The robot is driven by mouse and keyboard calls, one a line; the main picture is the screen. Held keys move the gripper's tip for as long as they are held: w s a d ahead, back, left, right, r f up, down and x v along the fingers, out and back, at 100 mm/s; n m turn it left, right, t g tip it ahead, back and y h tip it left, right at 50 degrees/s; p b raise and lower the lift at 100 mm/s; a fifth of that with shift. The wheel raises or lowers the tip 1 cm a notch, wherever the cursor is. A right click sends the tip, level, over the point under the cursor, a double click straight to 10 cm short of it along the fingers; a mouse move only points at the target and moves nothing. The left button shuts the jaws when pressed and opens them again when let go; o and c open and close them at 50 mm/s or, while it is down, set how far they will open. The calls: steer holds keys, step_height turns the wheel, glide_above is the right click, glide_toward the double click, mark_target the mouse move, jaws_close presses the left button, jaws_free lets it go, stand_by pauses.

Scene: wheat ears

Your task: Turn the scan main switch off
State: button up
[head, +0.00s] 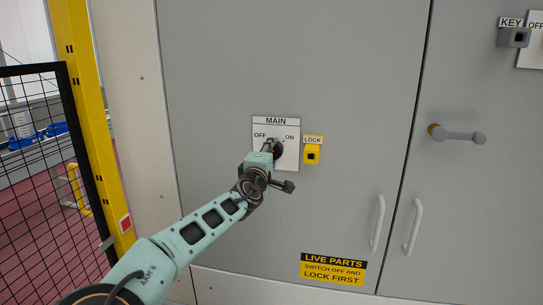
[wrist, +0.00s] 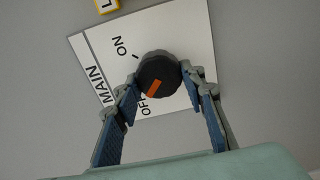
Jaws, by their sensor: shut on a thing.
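The main switch is a dark round knob (wrist: 158,70) with an orange mark, on a white plate (head: 290,160) labelled MAIN, OFF and ON. In the wrist view the orange mark points toward the word OFF, away from ON. My gripper (wrist: 161,80) has its fingers on opposite sides of the knob and is shut on it. In the head view my gripper (head: 272,149) reaches the plate from the lower left and hides most of the knob.
A yellow LOCK block (head: 312,152) sits just right of the plate. Grey cabinet doors carry handles (head: 377,224), a lever (head: 460,134) and a KEY block (head: 514,38). A LIVE PARTS sign (head: 333,270) is below. A black mesh fence (head: 35,180) and yellow post (head: 92,130) stand left.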

steer(key=shift+a, duration=0.1)
stand_by(0.3)
steer(key=o, duration=1.2)
steer(key=shift+c, duration=0.2)
steer(key=s+a, duration=0.2)
steer(key=s, duration=1)
steer(key=shift+w+a, duration=0.1)
